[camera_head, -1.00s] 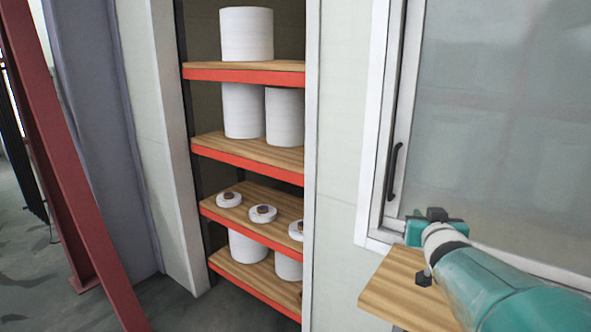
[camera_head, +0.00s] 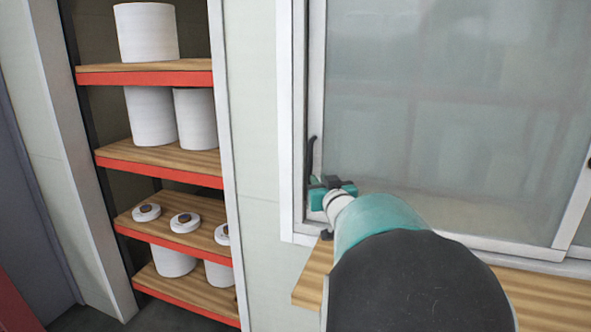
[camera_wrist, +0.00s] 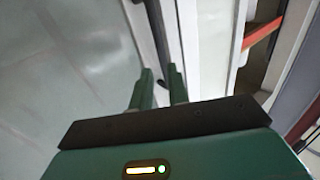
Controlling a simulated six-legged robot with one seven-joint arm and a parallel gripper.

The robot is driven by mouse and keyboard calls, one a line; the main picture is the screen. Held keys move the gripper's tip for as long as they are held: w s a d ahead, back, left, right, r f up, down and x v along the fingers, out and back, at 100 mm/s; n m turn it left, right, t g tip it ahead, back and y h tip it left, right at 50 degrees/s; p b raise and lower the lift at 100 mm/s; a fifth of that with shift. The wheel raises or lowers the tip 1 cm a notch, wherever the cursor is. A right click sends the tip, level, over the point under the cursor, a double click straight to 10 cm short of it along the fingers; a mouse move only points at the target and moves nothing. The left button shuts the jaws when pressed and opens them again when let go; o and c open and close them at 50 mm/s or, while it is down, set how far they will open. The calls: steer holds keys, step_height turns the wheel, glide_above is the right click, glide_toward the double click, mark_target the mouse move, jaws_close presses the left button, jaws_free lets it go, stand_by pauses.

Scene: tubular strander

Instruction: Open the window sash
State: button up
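The window sash is a large glass pane (camera_head: 440,110) in a white frame, and its left upright lies beside the outer window frame (camera_head: 290,120). A slim dark vertical handle (camera_head: 311,155) is on that upright. My gripper (camera_head: 322,184) is at the handle's lower end and hides part of it. In the wrist view, my gripper's two green fingers (camera_wrist: 161,82) are apart.
A wooden ledge (camera_head: 308,275) lies below the window, under my arm. To the left, a red-edged shelf unit (camera_head: 165,228) holds white cylinders and spools. A pale wall (camera_head: 255,130) separates the shelves from the window.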

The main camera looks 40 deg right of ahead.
mark_target(311, 170)
steer(key=x, duration=0.9)
steer(key=shift+a+f, duration=0.1)
steer(key=shift+c, duration=0.3)
jaws_close()
